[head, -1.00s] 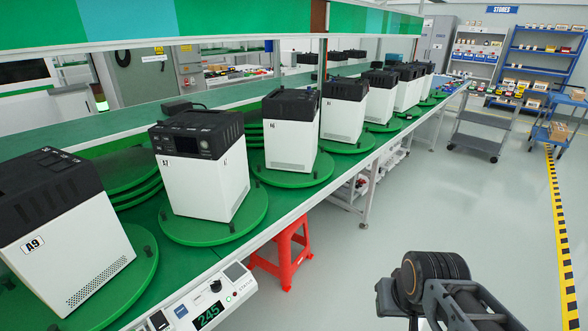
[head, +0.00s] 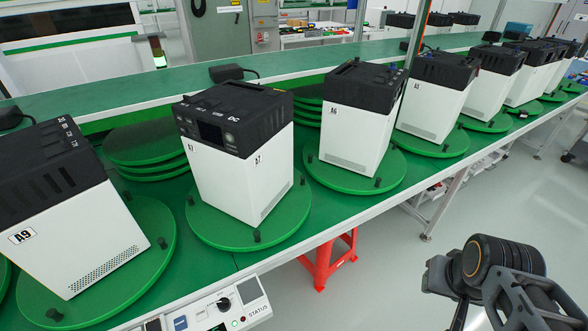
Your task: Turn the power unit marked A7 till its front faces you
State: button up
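The power unit A7 (head: 222,180) is a white box with a black top. It stands upright on a round green turntable (head: 207,228) with black pegs, at the left middle of the head view. Its wide near side has a dark display and a round knob in the black band, and points toward me and a little left. Its narrower right side has a vent low down and a small mark that seems to read A7. Parts of my own arm show at the lower right, well apart from the unit. No gripper fingers can be made out.
Unit A9 (head: 70,235) stands on its turntable at the left. Unit A6 (head: 355,130) and several more stand in a row to the right. Spare green discs (head: 140,145) are stacked behind A7. A control box (head: 215,310) and red stool (head: 328,262) are at the bench's front edge.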

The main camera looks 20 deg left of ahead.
aim_at(219, 229)
jog(key=u, duration=0.6)
jog(key=i, duration=0.7)
jog(key=u, duration=1.1)
jog(key=i, duration=0.3)
jog(key=u, duration=0.2)
